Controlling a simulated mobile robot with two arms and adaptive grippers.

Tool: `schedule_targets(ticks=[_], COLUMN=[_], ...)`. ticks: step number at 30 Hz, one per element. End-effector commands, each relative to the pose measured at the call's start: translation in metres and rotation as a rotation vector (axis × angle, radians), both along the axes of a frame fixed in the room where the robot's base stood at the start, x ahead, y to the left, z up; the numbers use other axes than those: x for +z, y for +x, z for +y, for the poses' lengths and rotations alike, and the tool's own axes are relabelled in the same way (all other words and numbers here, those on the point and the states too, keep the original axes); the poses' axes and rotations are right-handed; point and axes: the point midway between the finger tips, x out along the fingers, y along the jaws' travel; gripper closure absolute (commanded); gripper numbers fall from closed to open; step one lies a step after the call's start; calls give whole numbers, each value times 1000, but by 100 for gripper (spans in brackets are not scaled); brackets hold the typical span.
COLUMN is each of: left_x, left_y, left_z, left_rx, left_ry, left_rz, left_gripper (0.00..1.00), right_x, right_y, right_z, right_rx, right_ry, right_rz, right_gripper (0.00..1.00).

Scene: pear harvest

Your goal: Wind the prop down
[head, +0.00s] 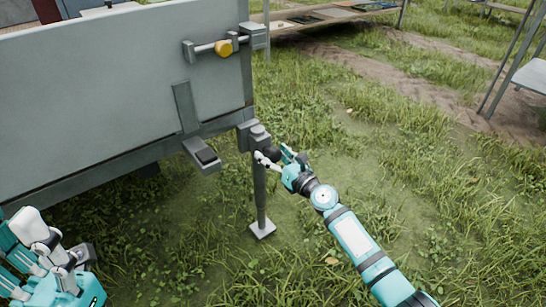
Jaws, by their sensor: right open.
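The prop (260,200) is a grey upright post at the corner of a grey trailer (100,85), with a square foot plate (262,230) at its lower end. The plate is at the grass; I cannot tell whether it presses on the ground. A dark round knob (271,154) shows beside the top of the post. My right gripper (276,157) is open at this knob, its fingers on either side; contact is unclear. My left gripper (52,258) is at the lower left, away from the prop, and its opening is unclear.
A grey bracket with a dark pad (205,154) juts out left of the prop. A low wooden table (325,17) stands behind. Open grass lies right of the prop.

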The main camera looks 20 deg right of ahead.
Motion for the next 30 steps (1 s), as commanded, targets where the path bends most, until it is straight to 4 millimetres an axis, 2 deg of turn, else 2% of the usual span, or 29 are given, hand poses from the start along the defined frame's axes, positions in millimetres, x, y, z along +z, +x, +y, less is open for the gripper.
schedule_targets(ticks=[5, 6, 18, 30], left_x=[1, 1, -1, -3], left_y=[0, 0, 1, 1], left_z=[1, 1, 1, -1], left_rx=[2, 2, 2, 0], left_ry=[-8, -8, -6, 7], left_rz=[0, 0, 5, 8], left_gripper=[60, 60, 60, 60], right_x=[0, 0, 0, 0], right_y=[0, 0, 0, 0], right_z=[0, 0, 0, 0], right_rx=[0, 0, 0, 0], right_ry=[0, 0, 0, -69], right_rz=[0, 0, 0, -25], right_gripper=[26, 29, 81, 83])
